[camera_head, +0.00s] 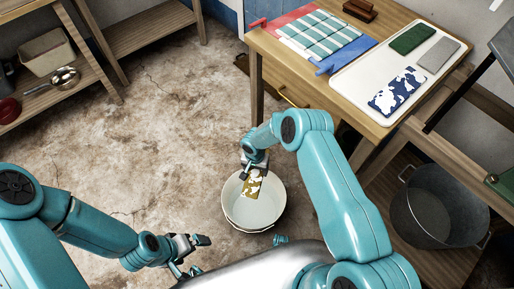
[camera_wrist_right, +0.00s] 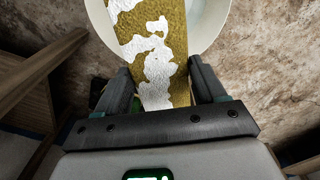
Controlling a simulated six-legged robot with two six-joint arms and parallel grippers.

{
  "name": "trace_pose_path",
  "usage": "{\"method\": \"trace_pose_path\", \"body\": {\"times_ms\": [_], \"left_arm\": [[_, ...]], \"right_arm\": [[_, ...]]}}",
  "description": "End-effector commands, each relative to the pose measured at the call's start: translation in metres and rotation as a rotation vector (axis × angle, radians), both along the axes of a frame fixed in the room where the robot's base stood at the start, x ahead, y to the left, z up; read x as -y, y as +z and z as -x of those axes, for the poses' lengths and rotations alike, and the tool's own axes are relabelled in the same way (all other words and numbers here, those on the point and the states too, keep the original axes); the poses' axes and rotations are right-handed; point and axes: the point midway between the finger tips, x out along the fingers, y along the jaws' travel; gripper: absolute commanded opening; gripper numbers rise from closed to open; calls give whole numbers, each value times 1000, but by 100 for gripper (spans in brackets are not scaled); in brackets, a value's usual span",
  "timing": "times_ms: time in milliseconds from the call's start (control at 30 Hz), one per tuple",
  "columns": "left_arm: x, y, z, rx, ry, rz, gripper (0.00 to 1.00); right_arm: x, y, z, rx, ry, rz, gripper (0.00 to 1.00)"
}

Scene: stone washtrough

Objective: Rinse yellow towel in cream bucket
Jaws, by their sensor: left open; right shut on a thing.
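The yellow towel (camera_head: 252,186), mustard with white blotches, hangs from my right gripper (camera_head: 252,166) over the cream bucket (camera_head: 236,217) on the floor. In the right wrist view the towel (camera_wrist_right: 153,50) runs between the two fingers of my right gripper (camera_wrist_right: 158,85), with the rim of the bucket (camera_wrist_right: 222,15) behind it. The towel's lower end shows against the bucket's pale inside; whether it touches water I cannot tell. My left gripper (camera_head: 196,254) is open and empty, low and to the left of the bucket.
A wooden table (camera_head: 285,75) at the upper right bears a white tray (camera_head: 365,75) with green, grey and blue-white cloths. A metal tub (camera_head: 440,205) sits at the right. Shelves (camera_head: 50,95) with a pan (camera_head: 62,78) stand at the left. The floor left of the bucket is clear.

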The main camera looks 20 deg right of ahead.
Motion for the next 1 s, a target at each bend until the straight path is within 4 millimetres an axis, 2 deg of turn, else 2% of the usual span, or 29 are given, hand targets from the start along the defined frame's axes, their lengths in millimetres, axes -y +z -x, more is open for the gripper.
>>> {"method": "trace_pose_path", "body": {"times_ms": [33, 100, 200, 300, 533, 1000], "left_arm": [[0, -16, 0, 0, 0, 0, 100], [0, -23, 0, 0, 0, 0, 100], [0, -31, 0, 0, 0, 0, 100], [0, -35, 0, 0, 0, 0, 100], [0, -45, 0, 0, 0, 0, 100], [0, -90, 0, 0, 0, 0, 100]], "right_arm": [[-5, -32, 8, -4, -16, -4, 26], [-10, -57, 15, -2, -40, -11, 26], [-17, -83, 25, -2, -68, -19, 26], [-21, -98, 31, -3, -86, -25, 26], [-25, -115, 34, -2, -96, -29, 26], [-25, -166, 33, -2, -95, -28, 26]]}}
